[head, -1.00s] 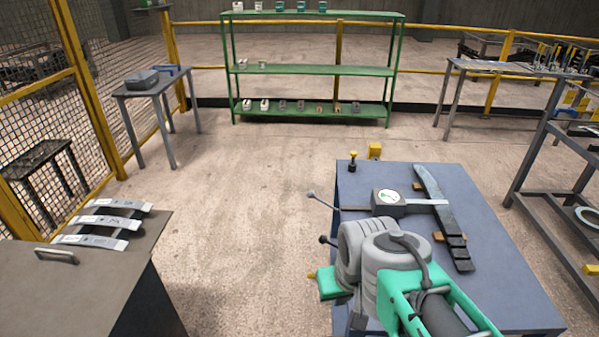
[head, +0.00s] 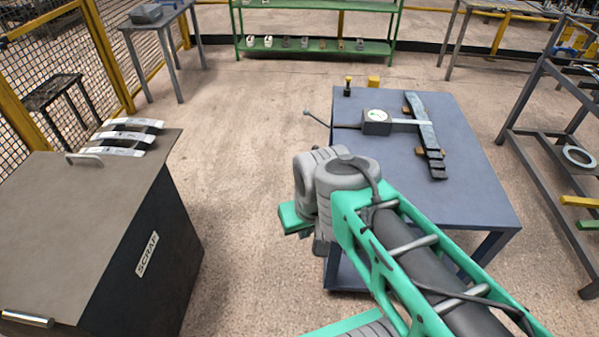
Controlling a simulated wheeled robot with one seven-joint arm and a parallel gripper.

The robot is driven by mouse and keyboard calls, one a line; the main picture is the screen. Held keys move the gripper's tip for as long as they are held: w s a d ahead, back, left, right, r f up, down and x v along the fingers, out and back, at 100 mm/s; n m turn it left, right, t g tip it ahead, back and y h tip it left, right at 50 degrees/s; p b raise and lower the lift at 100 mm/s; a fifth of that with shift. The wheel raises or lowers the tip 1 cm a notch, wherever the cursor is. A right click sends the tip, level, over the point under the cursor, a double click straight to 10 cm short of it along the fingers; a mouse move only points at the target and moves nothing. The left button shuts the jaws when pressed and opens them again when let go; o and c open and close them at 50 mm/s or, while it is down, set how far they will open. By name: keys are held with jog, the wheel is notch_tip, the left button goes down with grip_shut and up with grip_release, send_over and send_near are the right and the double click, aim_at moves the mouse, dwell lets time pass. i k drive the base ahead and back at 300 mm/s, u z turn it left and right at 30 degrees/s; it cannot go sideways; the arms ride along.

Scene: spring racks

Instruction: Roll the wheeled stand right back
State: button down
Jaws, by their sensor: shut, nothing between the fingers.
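A blue-topped stand (head: 470,190) is to the right of the middle in the head view. Its near legs and part of a lower shelf show, but I cannot make out wheels. My gripper (head: 296,220) is at the stand's near left side, over or beside its left edge. It is shut and holds nothing. My wrist and arm hide most of it and the stand's near left corner. I cannot tell whether it touches the stand.
A scrap bin (head: 90,215) with spring leaves stands left. A green rack (head: 320,55) is behind. A grey rack (head: 520,145) stands close right. The floor between bin and stand is clear.

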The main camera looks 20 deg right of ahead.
aim_at(423, 144)
jog(key=u, duration=0.85)
jog(key=i, duration=1.2)
jog(key=z, duration=1.15)
jog(key=k, duration=0.2)
jog(key=u, duration=0.55)
jog(key=i, duration=0.4)
jog(key=z, duration=0.15)
